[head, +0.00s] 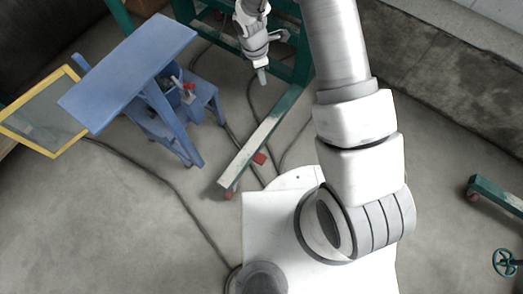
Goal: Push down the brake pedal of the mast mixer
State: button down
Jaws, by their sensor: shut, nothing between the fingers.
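The green frame of what looks like the mast mixer (262,133) stands at the top centre in the head view. One long leg runs down toward my base. A small red pedal (259,158) sticks out from the right side of this leg, near the floor. A reddish caster (230,195) is under the leg's near end. My gripper (262,76) is shut and empty. It points down in front of the frame, above and apart from the red pedal in the picture. Whether the pedal is up or down is too small to tell.
A blue stand with a flat top (130,70) and a yellow-framed panel (42,110) stand at left. Dark cables (185,205) cross the floor. Another green leg (497,195) with a caster and a green handwheel (505,262) are at right. A low wall (440,80) runs behind.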

jog(key=s+a+f+n+g+b, duration=0.1)
jog(key=s+f+n+b, duration=0.1)
jog(key=f, duration=0.6)
jog(key=s+a+f+n+b, duration=0.1)
jog(key=f+n, duration=0.1)
jog(key=f, duration=0.6)
jog(key=n+g+b, duration=0.1)
jog(key=n+b, duration=0.2)
jog(key=n, duration=0.1)
send_over(262, 159)
jog(key=w+a, duration=0.1)
jog(key=a, duration=0.1)
notch_tip(262, 159, down, 12)
jog(key=f, duration=0.1)
jog(key=shift+w+a+r, duration=0.1)
jog(key=shift+w+r, duration=0.1)
jog(key=shift+r, duration=0.05)
jog(key=f+b, duration=0.1)
jog(key=f, duration=0.3)
jog(key=s+d+f+b, duration=0.1)
jog(key=f+b, duration=0.1)
jog(key=f, duration=0.3)
jog(key=d+f+b, duration=0.1)
jog(key=f+b, duration=0.1)
jog(key=f, duration=0.2)
jog(key=shift+s+f, duration=0.3)
jog(key=shift+f, duration=0.05)
jog(key=shift+d, duration=0.1)
